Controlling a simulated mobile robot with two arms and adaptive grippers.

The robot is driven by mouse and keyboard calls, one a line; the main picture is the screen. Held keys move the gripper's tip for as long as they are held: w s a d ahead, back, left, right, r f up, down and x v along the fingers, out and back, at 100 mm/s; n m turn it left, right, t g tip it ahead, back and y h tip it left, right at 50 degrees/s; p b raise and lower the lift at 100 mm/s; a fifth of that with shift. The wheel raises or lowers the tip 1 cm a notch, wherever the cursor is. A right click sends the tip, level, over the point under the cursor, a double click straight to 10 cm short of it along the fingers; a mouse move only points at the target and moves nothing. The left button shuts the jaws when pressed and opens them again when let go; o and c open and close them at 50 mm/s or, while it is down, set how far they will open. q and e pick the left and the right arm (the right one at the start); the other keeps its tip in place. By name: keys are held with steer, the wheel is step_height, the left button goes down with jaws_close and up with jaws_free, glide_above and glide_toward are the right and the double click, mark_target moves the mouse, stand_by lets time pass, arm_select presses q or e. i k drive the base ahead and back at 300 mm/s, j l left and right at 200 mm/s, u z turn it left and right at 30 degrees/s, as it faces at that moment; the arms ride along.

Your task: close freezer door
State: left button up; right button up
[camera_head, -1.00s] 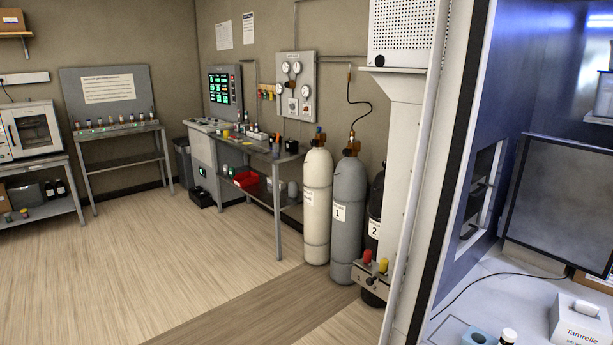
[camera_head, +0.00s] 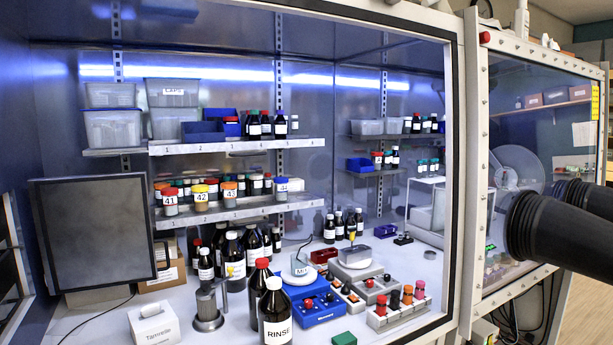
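No freezer is labelled in view. A dark flat panel (camera_head: 95,232) with a thin frame stands upright at the left inside the glovebox. It stands out from the left wall, close to a framed opening (camera_head: 12,262) cut by the picture's left edge. This panel looks like the freezer door standing open, but I cannot be certain. What lies inside the opening is mostly hidden. Neither of my grippers is in view.
The glovebox window frame (camera_head: 457,170) lies between me and the interior. Black glove sleeves (camera_head: 562,226) stick out at the right. Bottles, including a RINSE bottle (camera_head: 275,312), a tissue box (camera_head: 154,325) and a metal stand (camera_head: 207,308) crowd the glovebox floor. Shelves (camera_head: 240,212) hold jars.

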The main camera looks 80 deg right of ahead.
mark_target(107, 229)
steer(key=z, duration=0.4)
steer(key=k+z, duration=0.1)
steer(key=z, duration=0.75)
steer(key=l+z, duration=0.15)
steer(key=z, duration=0.25)
steer(key=k+z, duration=0.1)
steer(key=z, duration=0.3)
